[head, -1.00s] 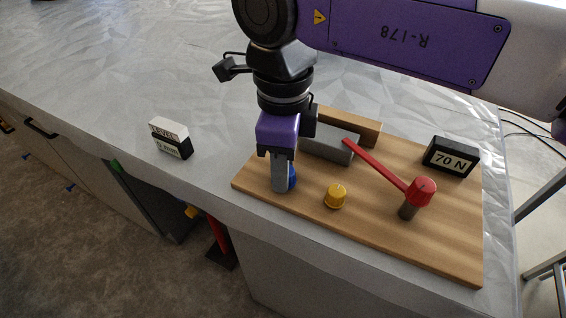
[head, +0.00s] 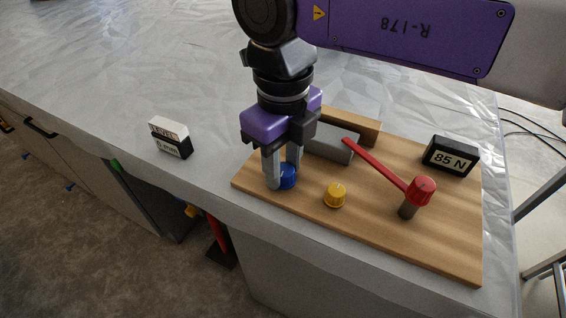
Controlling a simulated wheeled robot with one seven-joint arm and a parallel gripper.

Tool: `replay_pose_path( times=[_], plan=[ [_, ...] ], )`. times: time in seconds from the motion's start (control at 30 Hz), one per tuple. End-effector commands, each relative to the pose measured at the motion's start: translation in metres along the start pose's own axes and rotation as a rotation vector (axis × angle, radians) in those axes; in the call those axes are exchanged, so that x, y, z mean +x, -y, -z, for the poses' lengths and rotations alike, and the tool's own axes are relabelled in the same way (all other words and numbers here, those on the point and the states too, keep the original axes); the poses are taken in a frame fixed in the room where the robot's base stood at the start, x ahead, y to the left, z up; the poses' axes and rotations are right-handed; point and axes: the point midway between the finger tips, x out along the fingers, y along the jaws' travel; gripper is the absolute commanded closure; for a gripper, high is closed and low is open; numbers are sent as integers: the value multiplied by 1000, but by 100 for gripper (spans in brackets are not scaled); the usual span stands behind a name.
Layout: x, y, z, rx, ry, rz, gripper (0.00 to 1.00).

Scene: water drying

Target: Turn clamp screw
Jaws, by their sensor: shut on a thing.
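A wooden board (head: 440,245) lies on the bench and carries the clamp parts. My gripper (head: 281,182) points down at the board's left side, with its fingers on either side of a blue knob (head: 288,177) and shut on it. A yellow knob (head: 335,196) stands to the right of it. A red-capped post (head: 421,191) with a red bar (head: 375,165) stands further right. The bar reaches back to a grey block (head: 328,146) before a wooden block (head: 352,126). A black display (head: 450,157) at the right reads 85 N. Which knob is the clamp screw cannot be told.
A small black and white display (head: 171,139) stands on the bench left of the board; its text is hard to read. The grey bench top (head: 120,75) is otherwise clear. The bench's front edge runs close to the board.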

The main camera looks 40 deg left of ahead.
Motion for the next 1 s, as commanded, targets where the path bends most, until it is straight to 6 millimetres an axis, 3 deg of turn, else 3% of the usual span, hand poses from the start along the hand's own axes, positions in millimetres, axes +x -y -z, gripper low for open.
replay_pose_path(
  times=[0.37,0.4,0.5,0.83,1.0],
  plan=[
    [0,0,1,4,-2,1,100],
    [0,0,1,4,-2,1,62],
    [0,0,0,4,-1,0,45],
    [-1,0,0,3,0,0,45],
    [-11,1,0,3,1,2,45]
  ],
)
